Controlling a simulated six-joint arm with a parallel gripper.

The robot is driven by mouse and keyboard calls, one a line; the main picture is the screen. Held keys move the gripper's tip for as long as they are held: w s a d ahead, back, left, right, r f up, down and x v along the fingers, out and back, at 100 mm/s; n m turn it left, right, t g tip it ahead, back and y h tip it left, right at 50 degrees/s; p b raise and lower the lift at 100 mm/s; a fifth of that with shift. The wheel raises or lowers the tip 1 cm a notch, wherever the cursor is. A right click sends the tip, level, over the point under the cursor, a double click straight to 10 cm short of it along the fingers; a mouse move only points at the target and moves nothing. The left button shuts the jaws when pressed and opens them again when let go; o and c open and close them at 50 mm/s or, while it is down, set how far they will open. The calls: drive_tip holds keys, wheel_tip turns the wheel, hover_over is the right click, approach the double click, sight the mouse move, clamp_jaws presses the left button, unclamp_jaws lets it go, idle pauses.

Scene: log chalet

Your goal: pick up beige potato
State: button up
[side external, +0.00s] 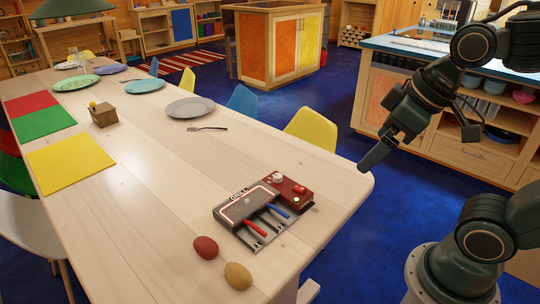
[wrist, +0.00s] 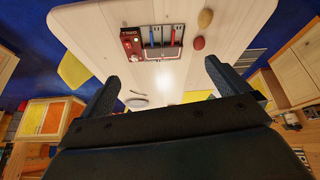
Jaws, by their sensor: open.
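The beige potato (side external: 238,276) lies on the pale wooden table (side external: 150,190) near its front edge. In the wrist view the beige potato (wrist: 206,18) is at the top, right of centre. A red potato (side external: 206,247) lies just beside it, toward the upper left in the side view; it also shows in the wrist view (wrist: 198,43). My gripper (side external: 372,160) is in the air beyond the table's right end, well apart from both potatoes. In the wrist view my gripper (wrist: 161,77) has its two fingers wide apart with nothing between them.
A dark case (side external: 246,203) with red and blue tools and a red box (side external: 290,192) sit right of the potatoes' far side. Plates, a grey plate (side external: 190,107) and a fork (side external: 207,128), lie farther back. A yellow chair (side external: 312,131) stands by the table. The middle of the table is mostly clear.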

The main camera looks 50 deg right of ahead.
drive_tip(key=w+a+f+n+g+y, duration=0.1)
drive_tip(key=w+a+f+n+g, duration=0.1)
drive_tip(key=w+a+f+n, duration=0.35)
drive_tip(key=w+a+f+n+g+y, duration=0.25)
drive_tip(key=w+f+n, duration=0.45)
drive_tip(key=w, duration=0.4)
drive_tip(key=w+a+f+n, duration=0.2)
drive_tip(key=a+f+n, duration=0.1)
drive_tip(key=f, duration=0.7)
drive_tip(key=shift+w+a+f+g+y, duration=0.3)
drive_tip(key=shift+w+a+g+y, duration=0.1)
drive_tip(key=shift+a, duration=0.45)
drive_tip(key=shift+f+n, duration=0.1)
drive_tip(key=shift+n, duration=0.15)
approach(240, 268)
drive_tip(key=shift+x, duration=2.3)
drive_tip(key=shift+f, duration=0.1)
drive_tip(key=shift+x, duration=2.5)
drive_tip(key=shift+s, duration=0.1)
